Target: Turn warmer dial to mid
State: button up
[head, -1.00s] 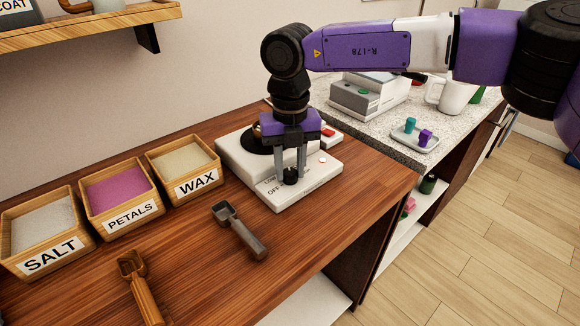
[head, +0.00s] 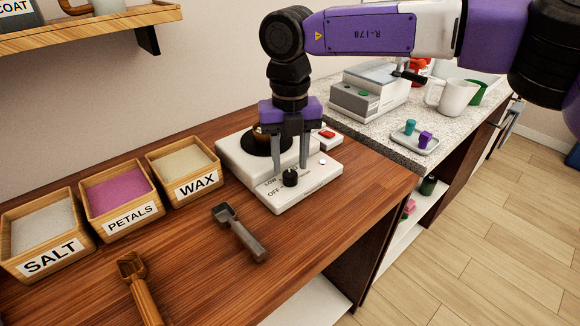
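The white warmer (head: 250,176) sits on the wooden counter, with a dark round plate on top partly hidden behind my gripper. Its small black dial (head: 290,178) stands on the front face, near the printed words LOW and OFF. A mid mark cannot be made out. My gripper (head: 291,168) points down over the dial. Its two grey fingers are spread apart, one on each side of and slightly above the dial, and hold nothing.
Bins labelled salt (head: 44,232), petals (head: 120,198) and wax (head: 184,171) stand to the left. A grey scoop (head: 240,234) lies in front of the warmer, and a wooden scoop (head: 139,287) lies nearer. A red switch (head: 327,134) is behind right. A speckled counter (head: 370,134) adjoins at right.

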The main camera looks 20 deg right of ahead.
aim_at(290, 174)
notch_tip(290, 174, up, 5)
dwell(0.3)
dwell(0.4)
